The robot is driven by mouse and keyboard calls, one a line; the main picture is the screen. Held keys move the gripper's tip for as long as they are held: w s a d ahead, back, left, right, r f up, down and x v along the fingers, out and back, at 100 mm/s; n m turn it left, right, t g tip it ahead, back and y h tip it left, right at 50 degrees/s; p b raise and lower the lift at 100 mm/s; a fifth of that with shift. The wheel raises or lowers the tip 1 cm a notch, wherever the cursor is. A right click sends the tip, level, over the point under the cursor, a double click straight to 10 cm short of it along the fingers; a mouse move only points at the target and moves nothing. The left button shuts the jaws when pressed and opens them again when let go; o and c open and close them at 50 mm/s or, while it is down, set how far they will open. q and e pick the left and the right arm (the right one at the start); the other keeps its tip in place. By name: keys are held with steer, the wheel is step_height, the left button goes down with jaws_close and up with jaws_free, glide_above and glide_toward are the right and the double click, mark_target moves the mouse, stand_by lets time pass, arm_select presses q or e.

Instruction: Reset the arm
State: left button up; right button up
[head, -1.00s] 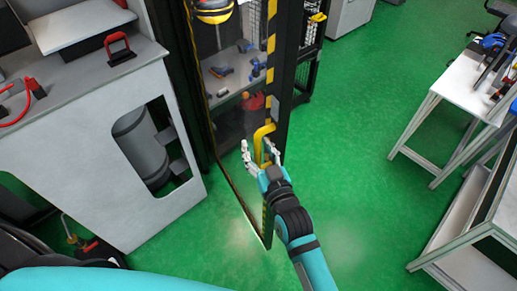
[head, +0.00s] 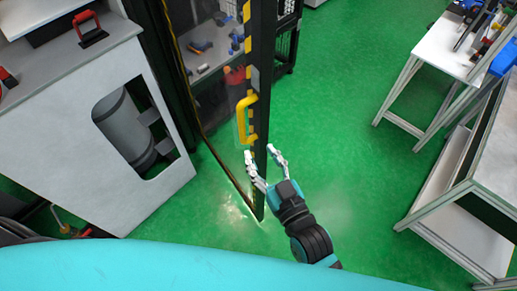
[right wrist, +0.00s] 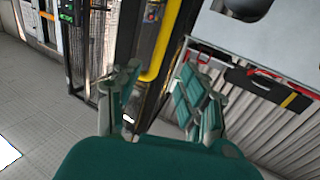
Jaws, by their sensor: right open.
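My right gripper (head: 263,158) is open and empty in the head view, just below the yellow door handle (head: 247,119) and apart from it. The handle is fixed to the door's dark edge (head: 258,70), which has yellow-and-black striping. In the right wrist view, the handle (right wrist: 160,50) stands upright ahead, showing between the two fingers of my right gripper (right wrist: 158,85). The door stands ajar from the dark cabinet frame. My left gripper is not in either view.
A grey workbench (head: 60,110) with a red-handled item (head: 88,28) stands on the left. A white table (head: 440,45) and a metal-framed bench (head: 455,235) stand on the right. Shelves (head: 205,45) with tools show behind the door. Green floor (head: 330,110) is open between.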

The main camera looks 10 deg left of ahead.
stand_by(0.4)
steer(key=s+d+f+m+g+h+b, duration=0.15)
steer(key=d+f, duration=0.35)
steer(key=f, duration=0.8)
steer(key=s+d+f+g+h+b, duration=0.2)
steer(key=s+d+f+g+h, duration=0.15)
steer(key=f, duration=1.05)
steer(key=s+d+f+m+g+h+b, duration=0.15)
steer(key=d+f, duration=0.35)
steer(key=f, duration=0.8)
steer(key=s+d+f+g+h+b, duration=0.1)
steer(key=s+d+f+g, duration=0.1)
steer(key=s+d+f, duration=0.3)
steer(key=s+d+f+m+g+h+b, duration=0.1)
steer(key=s+d+f+g, duration=0.1)
steer(key=s+d+f, duration=0.3)
steer(key=s+d+f+g+h+b, duration=0.2)
steer(key=s+d+f, duration=0.3)
steer(key=s+f, duration=0.6)
steer(key=s+g, duration=0.1)
steer(key=s, duration=0.3)
steer(key=shift+s+d+m, duration=0.15)
steer(key=shift+d+m, duration=0.2)
steer(key=shift+m, duration=0.05)
steer(key=shift+f, duration=0.1)
steer(key=shift+c, duration=0.4)
